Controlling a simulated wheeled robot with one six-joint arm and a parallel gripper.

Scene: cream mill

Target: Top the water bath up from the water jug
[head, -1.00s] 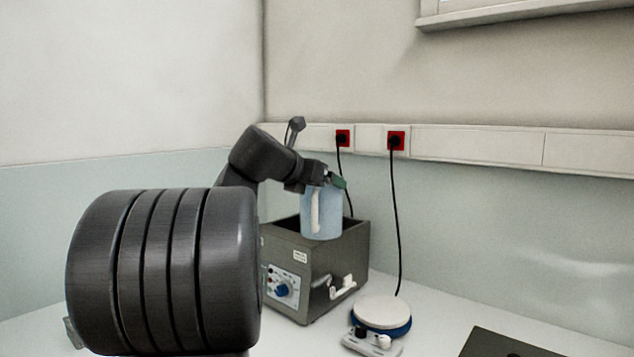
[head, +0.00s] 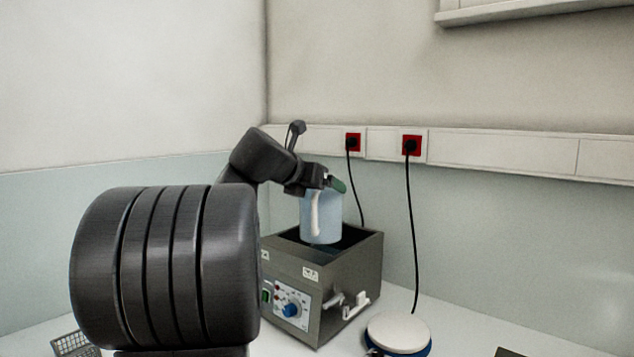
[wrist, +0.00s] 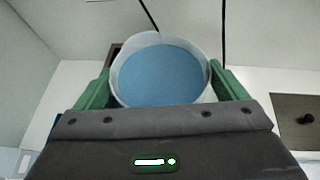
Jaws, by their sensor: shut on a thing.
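The water jug (head: 321,222) is a translucent bluish vessel with a white handle. My gripper (head: 328,184) is shut on it near its rim and holds it upright over the water bath. In the wrist view, the jug (wrist: 160,75) stands between my green fingers (wrist: 158,88), with blue water inside. The water bath (head: 345,318) is a grey open-topped box with a dial panel and a tap on its side. The jug hangs over its open top.
A round white-topped device with a blue base (head: 398,334) stands on the bench right of the bath. Red wall sockets (head: 411,145) with black cables are behind. A wire basket (head: 72,345) shows at lower left. A dark plate (head: 512,352) lies at lower right.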

